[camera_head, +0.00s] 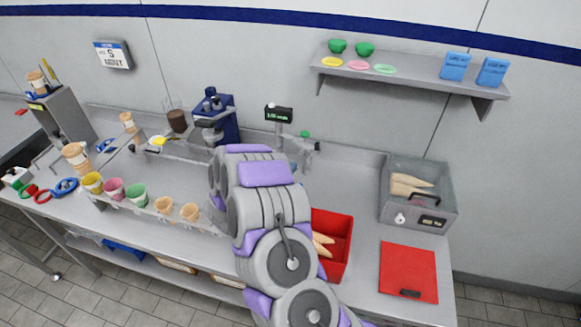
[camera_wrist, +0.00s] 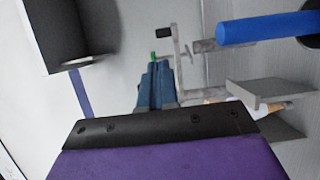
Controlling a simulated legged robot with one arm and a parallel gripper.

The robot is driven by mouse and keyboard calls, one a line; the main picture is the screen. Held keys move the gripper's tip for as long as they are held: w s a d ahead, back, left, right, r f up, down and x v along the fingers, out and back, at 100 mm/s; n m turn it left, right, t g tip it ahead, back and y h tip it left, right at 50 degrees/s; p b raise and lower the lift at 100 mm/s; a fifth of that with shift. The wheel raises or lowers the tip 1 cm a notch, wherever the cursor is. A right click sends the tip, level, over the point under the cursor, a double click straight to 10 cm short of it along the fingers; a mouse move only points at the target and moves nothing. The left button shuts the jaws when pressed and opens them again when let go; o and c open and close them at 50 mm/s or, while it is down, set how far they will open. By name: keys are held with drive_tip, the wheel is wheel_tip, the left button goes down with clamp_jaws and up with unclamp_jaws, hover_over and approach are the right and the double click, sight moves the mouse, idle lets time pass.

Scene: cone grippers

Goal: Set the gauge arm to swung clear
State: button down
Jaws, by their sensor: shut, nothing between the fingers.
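A grey post with a small dark display (camera_head: 278,113) stands behind the bench, right of the blue machine. A grey metal arm (camera_head: 298,143) with a green piece near it reaches right from this post; I take it for the gauge arm, but its exact setting is unclear. In the wrist view the dark display (camera_wrist: 164,32) and a green tip (camera_wrist: 153,56) show beyond my gripper (camera_wrist: 157,72). My gripper's blue-grey fingers are together and empty, pointing towards the post. Whether they touch anything is unclear.
A blue machine (camera_head: 212,120) stands left of the post. A rack of coloured cups (camera_head: 137,192) is on the left bench. A red bin (camera_head: 336,245), a grey box with cones (camera_head: 418,207) and a red mat (camera_head: 409,270) lie right. A shelf (camera_head: 410,80) juts out above.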

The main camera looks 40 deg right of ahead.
sight(317, 145)
drive_tip(key=x, duration=0.5)
drive_tip(key=b+x, duration=0.1)
drive_tip(key=x, duration=0.5)
drive_tip(key=shift+s+f+b, duration=0.2)
drive_tip(key=shift+s+b, duration=0.05)
drive_tip(key=shift+b, duration=0.05)
drive_tip(key=shift+w+d, duration=0.2)
drive_tip(key=shift+d, duration=0.2)
drive_tip(key=shift+d+r, duration=0.1)
drive_tip(key=shift+r, duration=0.1)
drive_tip(key=d+p, duration=0.1)
drive_tip(key=d+n+t+p, duration=0.1)
drive_tip(key=p, duration=0.1)
drive_tip(key=shift+w+d+r+t+y, duration=0.15)
drive_tip(key=shift+r+t+y, duration=0.05)
drive_tip(key=shift+t+y, duration=0.1)
drive_tip(key=shift+w+d+f+n+t+y+p, duration=0.1)
drive_tip(key=shift+w+d+n+t+y+p, duration=0.1)
drive_tip(key=shift+d+n+t+y+p, duration=0.25)
drive_tip(key=shift+w+d+n+t+y+p, duration=0.25)
drive_tip(key=shift+d+n+t+p, duration=0.2)
drive_tip(key=shift+d+t+p, duration=0.25)
drive_tip(key=shift+p+x, duration=0.65)
drive_tip(key=shift+x, duration=0.4)
